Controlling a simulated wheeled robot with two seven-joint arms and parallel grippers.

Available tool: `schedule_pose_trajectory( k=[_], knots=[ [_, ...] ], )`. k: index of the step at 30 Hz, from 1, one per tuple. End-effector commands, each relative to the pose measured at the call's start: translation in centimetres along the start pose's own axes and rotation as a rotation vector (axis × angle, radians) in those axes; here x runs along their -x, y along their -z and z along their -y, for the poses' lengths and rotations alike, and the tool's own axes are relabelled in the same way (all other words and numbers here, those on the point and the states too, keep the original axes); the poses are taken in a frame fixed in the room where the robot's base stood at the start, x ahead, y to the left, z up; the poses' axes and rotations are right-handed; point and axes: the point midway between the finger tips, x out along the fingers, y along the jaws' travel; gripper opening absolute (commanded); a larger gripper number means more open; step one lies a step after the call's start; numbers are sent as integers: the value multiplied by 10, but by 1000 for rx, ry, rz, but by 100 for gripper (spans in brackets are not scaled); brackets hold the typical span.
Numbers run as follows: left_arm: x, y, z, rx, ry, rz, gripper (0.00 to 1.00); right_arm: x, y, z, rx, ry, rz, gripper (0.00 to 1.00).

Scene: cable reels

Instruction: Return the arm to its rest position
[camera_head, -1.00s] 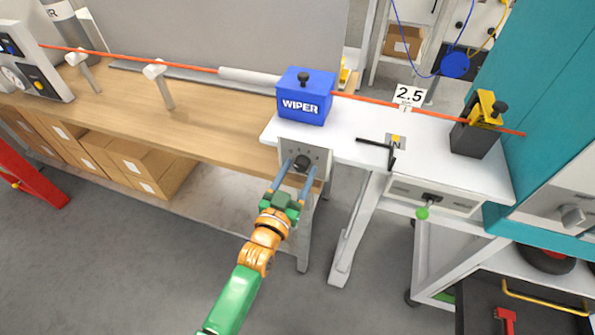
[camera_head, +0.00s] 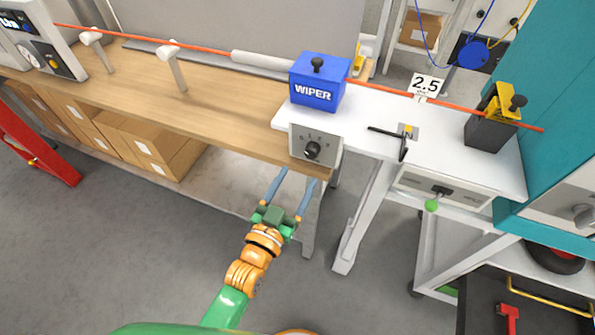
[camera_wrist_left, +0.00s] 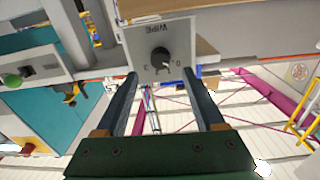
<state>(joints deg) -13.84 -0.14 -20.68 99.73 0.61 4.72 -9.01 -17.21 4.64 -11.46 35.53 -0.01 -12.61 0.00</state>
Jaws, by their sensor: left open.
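My left gripper (camera_head: 291,190) is open and empty in the head view, in front of and below the grey knob panel (camera_head: 327,146). The black knob (camera_head: 312,150) on that panel is apart from the fingertips. In the left wrist view, my two blue-grey fingers (camera_wrist_left: 160,90) stand apart with the knob (camera_wrist_left: 160,58) beyond them, between their tips. My green and orange left arm comes up from the bottom of the head view. My right gripper is not in view.
The blue WIPER box (camera_head: 318,92) stands on the white table (camera_head: 369,140) above the panel. An orange cable (camera_head: 385,91) runs across to a black and yellow clamp (camera_head: 492,125).

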Motion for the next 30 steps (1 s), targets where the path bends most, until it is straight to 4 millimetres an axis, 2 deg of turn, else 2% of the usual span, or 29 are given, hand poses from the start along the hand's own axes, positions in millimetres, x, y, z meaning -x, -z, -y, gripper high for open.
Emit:
schedule_pose_trajectory(
  k=[4, 6, 8, 10, 11, 12, 14, 15, 17, 18, 21, 24, 27, 30],
  knots=[
    [0, -1, 0, 0, 0, 2, 71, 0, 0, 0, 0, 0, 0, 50],
    [2, -15, 0, 1, -2, 41, 71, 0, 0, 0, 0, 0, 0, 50],
    [9, -49, 0, 4, -6, 132, 71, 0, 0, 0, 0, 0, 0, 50],
    [28, -109, 1, 12, -10, 301, 71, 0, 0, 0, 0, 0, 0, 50],
    [42, -138, 1, 18, -10, 386, 71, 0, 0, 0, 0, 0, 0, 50],
    [64, -176, 3, 26, -9, 503, 71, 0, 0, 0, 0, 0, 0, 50],
    [103, -228, 5, 38, -4, 675, 71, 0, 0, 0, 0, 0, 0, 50],
    [133, -259, 7, 49, 2, 790, 71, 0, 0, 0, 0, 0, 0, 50],
    [183, -298, 9, 65, 13, 956, 71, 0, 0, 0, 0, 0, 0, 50],
    [217, -319, 10, 77, 23, 1061, 71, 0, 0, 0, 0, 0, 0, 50],
    [296, -352, 12, 102, 47, 1283, 71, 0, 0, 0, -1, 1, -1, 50],
    [350, -365, 12, 121, 65, 1430, 71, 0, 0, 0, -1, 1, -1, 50],
    [377, -369, 12, 131, 75, 1500, 71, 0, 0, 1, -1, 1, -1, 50],
    [382, -369, 12, 133, 78, 1515, 71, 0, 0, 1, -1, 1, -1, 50]
  ],
)
